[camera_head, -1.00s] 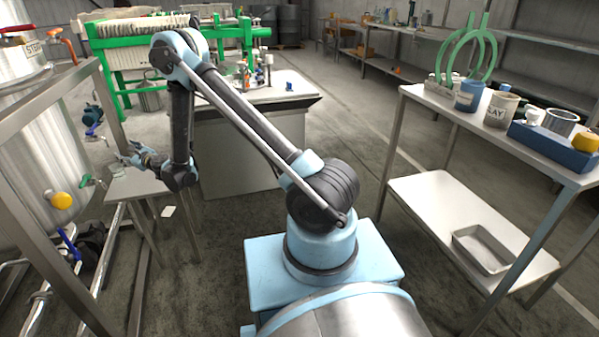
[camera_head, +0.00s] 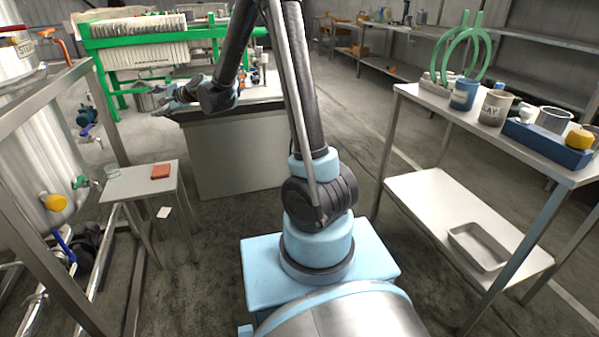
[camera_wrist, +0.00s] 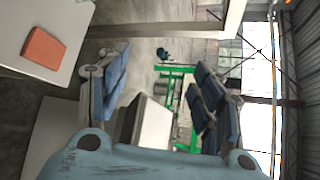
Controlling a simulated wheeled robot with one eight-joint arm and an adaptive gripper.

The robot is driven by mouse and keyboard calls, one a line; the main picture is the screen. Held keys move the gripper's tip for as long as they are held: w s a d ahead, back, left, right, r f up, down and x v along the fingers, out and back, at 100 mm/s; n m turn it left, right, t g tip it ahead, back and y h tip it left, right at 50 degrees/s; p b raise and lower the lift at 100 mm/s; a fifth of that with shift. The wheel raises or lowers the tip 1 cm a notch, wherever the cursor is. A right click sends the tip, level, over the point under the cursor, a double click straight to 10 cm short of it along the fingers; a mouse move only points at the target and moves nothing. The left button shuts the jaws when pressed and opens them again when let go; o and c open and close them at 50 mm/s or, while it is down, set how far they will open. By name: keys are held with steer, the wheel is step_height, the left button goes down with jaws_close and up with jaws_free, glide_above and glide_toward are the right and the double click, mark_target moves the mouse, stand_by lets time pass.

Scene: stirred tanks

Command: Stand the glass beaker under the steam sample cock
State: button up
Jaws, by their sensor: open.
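A faint clear round vessel, which looks like the glass beaker (camera_head: 112,175), stands on the left part of a small low table (camera_head: 136,187) beside the tank. A small cock with a green handle (camera_head: 82,183) sticks out from the tank just left of it. I cannot tell whether the beaker is directly under its outlet. My gripper (camera_head: 172,99) is away from the beaker, up and to the right. Its fingers (camera_wrist: 158,90) are apart and empty in the wrist view.
A red-brown block (camera_head: 160,171) lies on the low table; it also shows in the wrist view (camera_wrist: 43,47). A steel frame post (camera_head: 48,226) stands before the tank. A grey cabinet (camera_head: 240,155) is behind my gripper. A shelf table (camera_head: 420,97) with containers is at right.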

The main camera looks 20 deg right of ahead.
steer(key=s+d+n+g+h, duration=0.1)
steer(key=s+d+n+h, duration=0.2)
steer(key=s+d, duration=0.7)
steer(key=s+d+n+g+h, duration=0.2)
steer(key=s+d+n, duration=0.35)
steer(key=d, duration=0.75)
steer(key=s+d+f+n+g+h, duration=0.1)
steer(key=s+d+f, duration=0.4)
steer(key=s+d, duration=0.5)
steer(key=s+d+f+n+g+h, duration=0.1)
steer(key=s+d+f+h, duration=0.4)
steer(key=s+d, duration=0.5)
steer(key=s+g, duration=0.1)
steer(key=s, duration=0.6)
steer(key=shift+d+f+n+g+h, duration=0.3)
steer(key=shift+d+n+g, duration=0.05)
steer(key=shift+d+g, duration=0.05)
